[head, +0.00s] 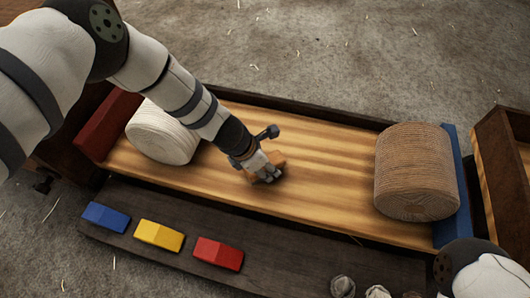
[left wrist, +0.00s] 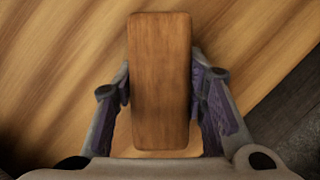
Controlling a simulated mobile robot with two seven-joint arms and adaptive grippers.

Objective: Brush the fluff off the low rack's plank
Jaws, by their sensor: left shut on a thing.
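My left gripper (head: 264,172) is shut on a brown wooden block, likely the brush's back (head: 279,157), over the middle of the low rack's plank (head: 320,165). The left wrist view shows the wooden brush (left wrist: 160,85) upright in the picture between my two fingers. Its bristles are hidden, and I cannot tell if it touches the plank. The plank is light wood with darker streaks along it. I see no clear fluff on its visible part; the area under the gripper is hidden.
A white rope coil (head: 163,133) sits at the plank's left, a tan coil (head: 415,172) at its right. Red (head: 108,127) and blue (head: 450,185) end pieces flank them.

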